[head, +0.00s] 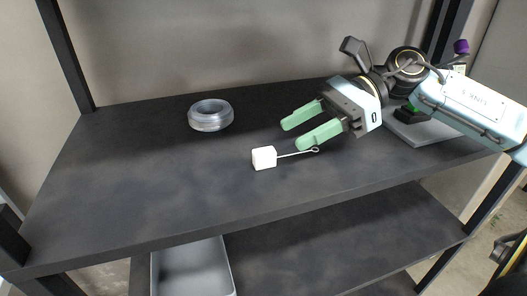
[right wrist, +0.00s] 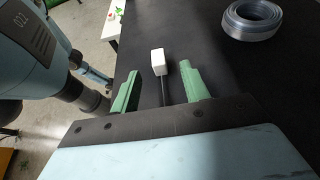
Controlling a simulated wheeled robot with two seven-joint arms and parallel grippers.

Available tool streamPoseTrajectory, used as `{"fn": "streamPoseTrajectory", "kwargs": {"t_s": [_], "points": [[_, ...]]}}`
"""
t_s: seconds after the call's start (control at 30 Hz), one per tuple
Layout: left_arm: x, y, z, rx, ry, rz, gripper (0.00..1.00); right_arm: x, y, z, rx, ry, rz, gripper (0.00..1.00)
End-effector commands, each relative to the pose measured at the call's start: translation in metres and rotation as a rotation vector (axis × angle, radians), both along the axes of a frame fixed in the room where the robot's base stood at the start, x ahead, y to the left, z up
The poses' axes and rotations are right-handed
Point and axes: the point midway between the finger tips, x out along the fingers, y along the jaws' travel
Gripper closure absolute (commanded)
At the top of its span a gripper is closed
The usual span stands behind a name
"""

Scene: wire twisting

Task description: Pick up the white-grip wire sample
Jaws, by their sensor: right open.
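The wire sample has a white block grip (head: 264,158) and a thin wire (head: 295,153) ending in a small loop to its right. It lies on the dark shelf top, near the middle. My right gripper (head: 309,129) is open and empty, with green fingers pointing left, just above and behind the wire's loop end in the head view. In the right wrist view the white grip (right wrist: 158,62) shows between and beyond the two green fingers of the gripper (right wrist: 161,82), with the wire running back toward the palm. My left gripper is not in view.
A coil of grey wire (head: 210,115) lies on the shelf top (head: 120,185) behind and left of the sample. A grey plate (head: 425,132) with a dark green-topped item stands at the right, partly behind my right arm. A grey bin (head: 192,268) is on the lower shelf.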

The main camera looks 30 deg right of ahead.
Motion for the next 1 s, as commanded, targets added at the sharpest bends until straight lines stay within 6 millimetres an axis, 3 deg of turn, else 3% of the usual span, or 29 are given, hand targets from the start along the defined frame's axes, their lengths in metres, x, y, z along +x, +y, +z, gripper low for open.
{"fn": "streamPoseTrajectory", "kwargs": {"t_s": [0.4,1.0], "points": [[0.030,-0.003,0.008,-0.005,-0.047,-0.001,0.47,0.004,0.018,-0.008,0.001,-0.001,-0.002,0.55],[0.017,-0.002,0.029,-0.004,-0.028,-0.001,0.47,0.008,0.059,-0.027,0.004,-0.002,-0.003,0.55]]}}
